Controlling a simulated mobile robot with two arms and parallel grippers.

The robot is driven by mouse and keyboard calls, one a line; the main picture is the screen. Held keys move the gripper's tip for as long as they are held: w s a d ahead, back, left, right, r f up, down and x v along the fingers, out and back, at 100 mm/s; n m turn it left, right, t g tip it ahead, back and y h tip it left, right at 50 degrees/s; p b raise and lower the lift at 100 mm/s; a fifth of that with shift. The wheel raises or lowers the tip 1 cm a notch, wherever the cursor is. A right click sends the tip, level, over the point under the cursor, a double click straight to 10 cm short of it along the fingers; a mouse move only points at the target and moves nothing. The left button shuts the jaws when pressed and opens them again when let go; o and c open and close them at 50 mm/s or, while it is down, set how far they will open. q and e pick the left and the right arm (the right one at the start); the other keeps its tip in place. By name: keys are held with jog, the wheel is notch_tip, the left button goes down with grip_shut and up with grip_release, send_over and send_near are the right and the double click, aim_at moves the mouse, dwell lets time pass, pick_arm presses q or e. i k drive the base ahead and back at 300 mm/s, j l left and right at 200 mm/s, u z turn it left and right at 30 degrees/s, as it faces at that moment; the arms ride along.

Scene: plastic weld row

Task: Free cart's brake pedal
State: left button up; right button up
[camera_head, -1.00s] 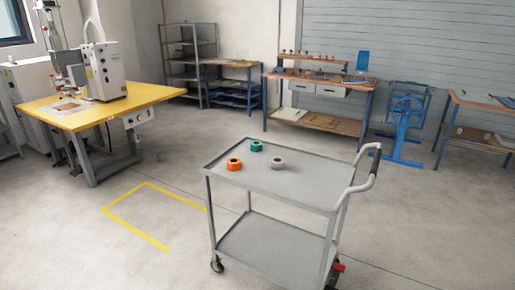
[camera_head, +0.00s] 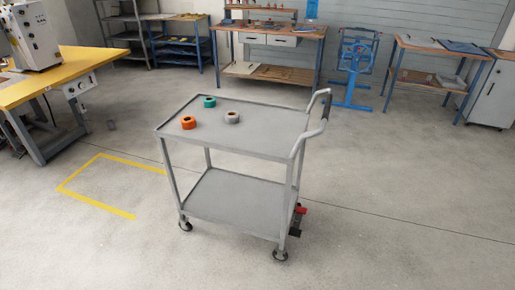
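A grey two-shelf cart (camera_head: 228,200) stands on the concrete floor in the middle of the head view, with its push handle (camera_head: 318,124) at its right end. A red brake pedal (camera_head: 300,210) shows low at the cart's right end, beside a rear wheel (camera_head: 280,255). A dark part sits just under the red one. Whether the pedal is pressed or raised is too small to tell. An orange roll (camera_head: 188,122), a green roll (camera_head: 209,102) and a grey roll (camera_head: 232,117) lie on the top shelf. Neither of my grippers is in view.
A yellow-taped floor outline (camera_head: 98,205) lies left of the cart. A yellow-topped machine table (camera_head: 45,84) stands at the left. Workbenches (camera_head: 268,72), a blue stand (camera_head: 355,62) and another bench (camera_head: 432,65) line the back. The floor right of the cart is clear.

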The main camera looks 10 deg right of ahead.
aim_at(295, 231)
jog(key=i+l+u, duration=0.15)
jog(key=l, duration=0.6)
jog(key=i+l+u, duration=0.15)
jog(key=l, duration=0.65)
jog(key=i+l+u, duration=0.15)
jog(key=l, duration=0.65)
jog(key=i+l+u, duration=0.15)
jog(key=l, duration=0.7)
jog(key=i+l+u, duration=0.15)
jog(key=l, duration=0.7)
